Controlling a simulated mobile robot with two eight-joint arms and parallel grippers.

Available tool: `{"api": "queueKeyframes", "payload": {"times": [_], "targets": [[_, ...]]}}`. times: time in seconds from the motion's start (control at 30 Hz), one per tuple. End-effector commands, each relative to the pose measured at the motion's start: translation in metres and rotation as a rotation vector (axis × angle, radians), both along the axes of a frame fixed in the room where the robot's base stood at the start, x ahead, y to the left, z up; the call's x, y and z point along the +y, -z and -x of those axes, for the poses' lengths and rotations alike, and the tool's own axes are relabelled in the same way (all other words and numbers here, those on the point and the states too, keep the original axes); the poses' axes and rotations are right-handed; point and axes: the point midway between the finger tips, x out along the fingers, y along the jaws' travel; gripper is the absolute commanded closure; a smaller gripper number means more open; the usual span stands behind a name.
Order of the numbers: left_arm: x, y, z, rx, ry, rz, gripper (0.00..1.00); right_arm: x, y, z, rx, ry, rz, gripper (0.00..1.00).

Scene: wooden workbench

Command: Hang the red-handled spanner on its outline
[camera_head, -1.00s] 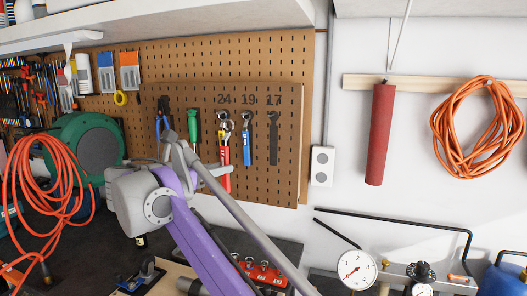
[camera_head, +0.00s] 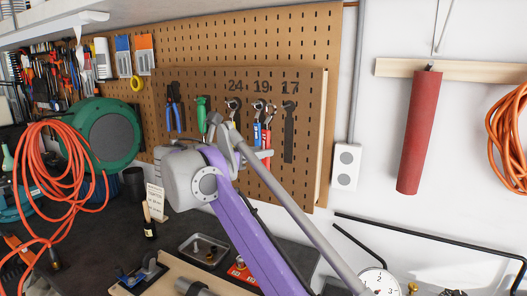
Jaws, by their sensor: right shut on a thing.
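The red-handled spanner (camera_head: 267,133) is upright in front of the board, its metal head up, between the 19 mark and the dark outline under 17 (camera_head: 289,135). My right gripper (camera_head: 265,154) is shut on its red handle. I cannot tell whether the spanner touches the board. A blue-handled spanner (camera_head: 257,131) hangs under 19, just left of the red one and partly overlapped. Another spanner head (camera_head: 233,104) shows under 24; my gripper hides what is below it. The 17 outline is bare. My left gripper is not in view.
Blue pliers (camera_head: 174,110) and a green-handled tool (camera_head: 201,113) hang left on the tool board (camera_head: 305,165). A green reel (camera_head: 95,130) and orange cable (camera_head: 50,180) stand at left. A metal tray (camera_head: 205,247) lies on the bench below. A red roll (camera_head: 420,133) hangs at right.

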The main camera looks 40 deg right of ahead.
Motion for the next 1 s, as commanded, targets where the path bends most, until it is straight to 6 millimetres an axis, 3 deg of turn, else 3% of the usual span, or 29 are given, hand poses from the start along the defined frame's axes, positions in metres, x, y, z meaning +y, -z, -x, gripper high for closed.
{"api": "queueKeyframes", "payload": {"times": [1.0], "targets": [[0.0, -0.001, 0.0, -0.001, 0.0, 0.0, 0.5, -0.052, 0.005, -0.027, 0.0, 0.002, 0.001, 1.0]]}}
